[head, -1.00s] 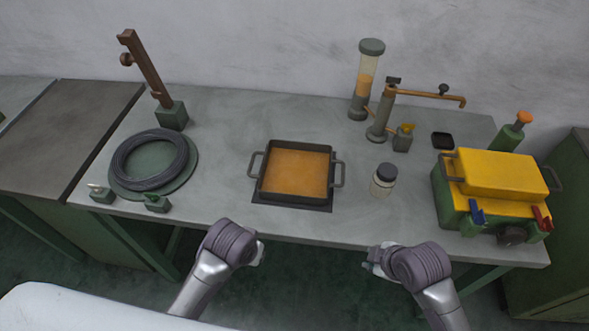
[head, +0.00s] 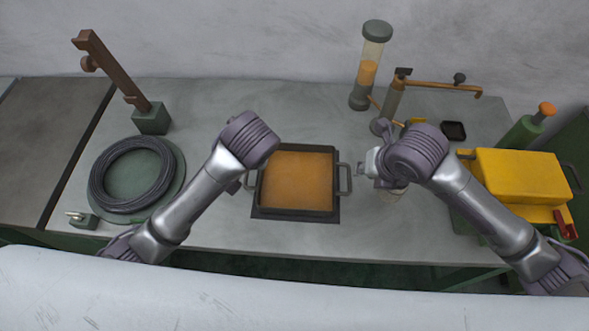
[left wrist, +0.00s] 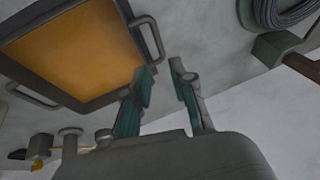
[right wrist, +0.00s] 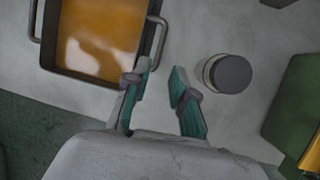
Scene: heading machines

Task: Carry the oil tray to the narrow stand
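The oil tray (head: 297,180) is a dark square pan of orange oil with a loop handle on each side. It sits level on a dark plate on the grey bench. My left gripper (left wrist: 162,70) is open and empty beside the tray's left handle (left wrist: 148,40); in the head view my forearm and wrist mostly hide it. My right gripper (right wrist: 159,70) is open and empty just off the right handle (head: 346,179), its left finger nearest the handle. I cannot tell which surface is the narrow stand.
A dark-lidded jar (right wrist: 229,75) stands close to my right gripper. A cable coil (head: 132,174) and a brown post (head: 110,70) are at left. An oil column (head: 371,65) and a yellow box (head: 520,175) are at right. A darker table (head: 45,130) adjoins on the left.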

